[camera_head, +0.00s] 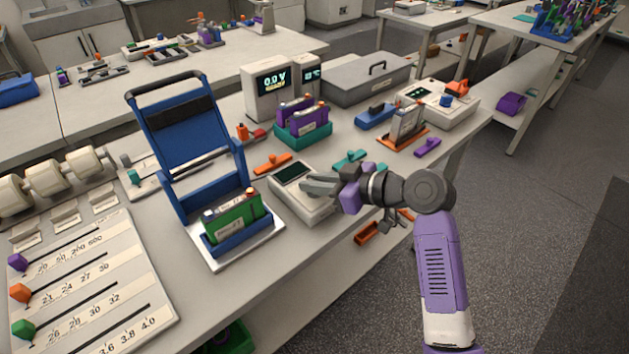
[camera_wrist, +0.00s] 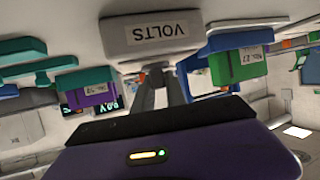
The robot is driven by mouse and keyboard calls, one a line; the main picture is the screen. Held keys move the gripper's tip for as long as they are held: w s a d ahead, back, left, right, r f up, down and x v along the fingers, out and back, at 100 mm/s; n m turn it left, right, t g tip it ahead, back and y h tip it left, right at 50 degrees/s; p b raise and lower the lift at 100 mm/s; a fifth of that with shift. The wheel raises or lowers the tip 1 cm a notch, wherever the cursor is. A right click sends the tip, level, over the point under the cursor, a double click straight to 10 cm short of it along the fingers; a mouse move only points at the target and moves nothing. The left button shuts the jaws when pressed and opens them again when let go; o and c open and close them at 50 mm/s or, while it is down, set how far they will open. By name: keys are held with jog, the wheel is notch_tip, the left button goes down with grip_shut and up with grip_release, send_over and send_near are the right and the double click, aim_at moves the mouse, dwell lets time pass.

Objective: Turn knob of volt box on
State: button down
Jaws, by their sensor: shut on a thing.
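The volt box (camera_head: 303,203) is a low white box with a dark screen on its sloped top, near the table's front edge in the head view. In the wrist view the volt box (camera_wrist: 192,24) bears an upside-down VOLTS label. Its small light knob (camera_wrist: 156,67) sits at the box's edge, between my fingers. My gripper (camera_head: 308,187) reaches the box from the right. In the wrist view my gripper (camera_wrist: 158,78) is shut on the knob, whose far side the fingers partly hide. In the head view my fingers cover the knob, and the screen looks dark.
Left of the box stands a blue frame (camera_head: 187,127) with a green battery (camera_head: 232,226) in its base. Small orange and teal parts lie close around the box.

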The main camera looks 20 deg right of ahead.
jog(key=m+h+p, duration=0.1)
jog(key=m+t+h+p, duration=0.1)
jog(key=m+h+p, duration=0.1)
jog(key=shift+s+a+r+t, duration=0.1)
jog(key=shift+a+r+t, duration=0.1)
jog(key=shift+t, duration=0.1)
jog(key=m+h+p, duration=0.3)
jog(key=shift+d+t, duration=0.15)
jog(key=shift+t, duration=0.25)
jog(key=shift+f+m+h+p, duration=0.15)
jog(key=shift+m+h+p, duration=0.45)
jog(key=shift+h+p, duration=0.15)
jog(key=shift+f+m+h, duration=0.1)
jog(key=shift+m+h, duration=0.2)
jog(key=shift+h, duration=0.15)
jog(key=c, duration=1.4)
grip_release()
jog(key=shift+o, duration=0.2)
